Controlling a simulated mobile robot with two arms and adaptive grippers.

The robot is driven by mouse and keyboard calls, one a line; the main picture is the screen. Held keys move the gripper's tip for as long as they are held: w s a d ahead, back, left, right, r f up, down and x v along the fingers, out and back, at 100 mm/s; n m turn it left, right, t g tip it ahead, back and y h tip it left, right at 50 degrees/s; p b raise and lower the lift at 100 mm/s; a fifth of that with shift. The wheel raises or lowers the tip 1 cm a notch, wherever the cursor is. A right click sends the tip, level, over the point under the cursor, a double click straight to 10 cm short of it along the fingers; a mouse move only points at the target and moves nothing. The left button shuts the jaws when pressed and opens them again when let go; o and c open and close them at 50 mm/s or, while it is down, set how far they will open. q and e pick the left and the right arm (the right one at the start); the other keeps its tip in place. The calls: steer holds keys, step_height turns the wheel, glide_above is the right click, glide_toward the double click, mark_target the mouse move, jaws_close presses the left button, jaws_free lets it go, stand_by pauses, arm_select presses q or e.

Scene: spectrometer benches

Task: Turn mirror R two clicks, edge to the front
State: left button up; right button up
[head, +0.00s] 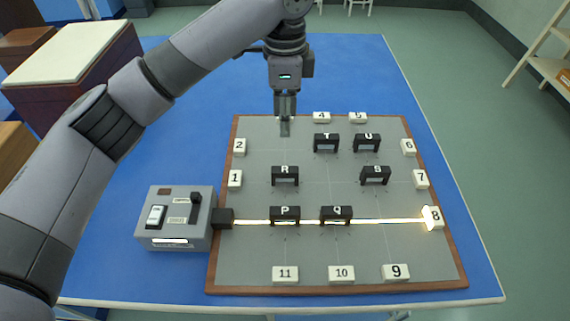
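Mirror R (285,176) is a small black block with a white letter R on its top front and a pale patch in its lower face. It stands on the grey board (330,255), left of centre, behind mirror P (285,215). My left gripper (285,131) points down over the back left of the board, behind mirror R and apart from it. Its fingers are seen narrow and close together, so I cannot tell whether they are open or shut. My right gripper is not in view.
Mirrors T (326,143), U (367,143), S (375,175) and Q (336,215) also stand on the board. Numbered white blocks line its edges. A light beam (385,220) runs from the grey control box (174,217) past P and Q to block 8 (433,218).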

mark_target(285, 169)
arm_select(q)
step_height(285, 169, down, 15)
steer(key=shift+f+p, duration=0.15)
steer(key=shift+p, duration=0.15)
jaws_close()
stand_by(0.6)
